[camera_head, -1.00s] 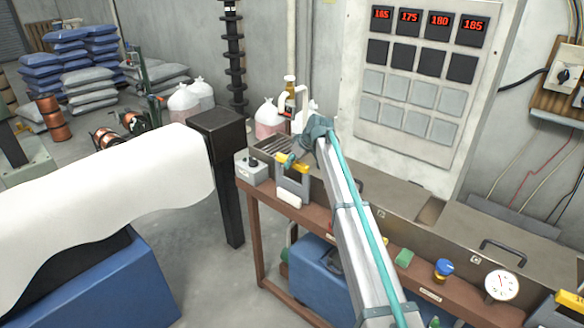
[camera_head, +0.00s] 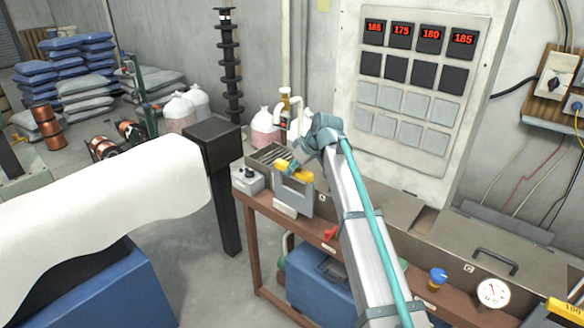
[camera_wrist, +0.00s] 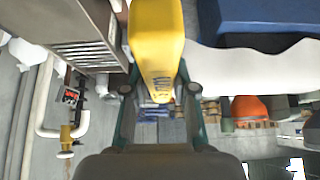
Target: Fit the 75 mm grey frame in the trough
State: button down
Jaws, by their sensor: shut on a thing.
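My gripper (camera_head: 287,164) is shut on the yellow top (camera_head: 295,173) of a grey frame (camera_head: 307,196) with legs hanging down. The frame is upright at the left part of the bench, by the front wall of the metal trough (camera_head: 372,206). I cannot tell whether it touches the trough or bench. In the wrist view the yellow grip (camera_wrist: 155,40) sits between my two fingers (camera_wrist: 160,95); its black marking is hard to read. The trough's slotted left end (camera_wrist: 80,55) shows at upper left there.
A grey box with a knob (camera_head: 247,179) and a white block (camera_head: 285,211) are close by. A black post (camera_head: 224,180) and white sheet (camera_head: 100,200) stand left. A lid with a handle (camera_head: 495,262), a gauge (camera_head: 493,292) and another yellow-topped piece (camera_head: 567,310) are right.

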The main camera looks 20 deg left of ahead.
jog(key=shift+r, duration=0.15)
jog(key=shift+r+p, duration=0.55)
jog(key=shift+r, duration=0.8)
jog(key=shift+d, duration=0.1)
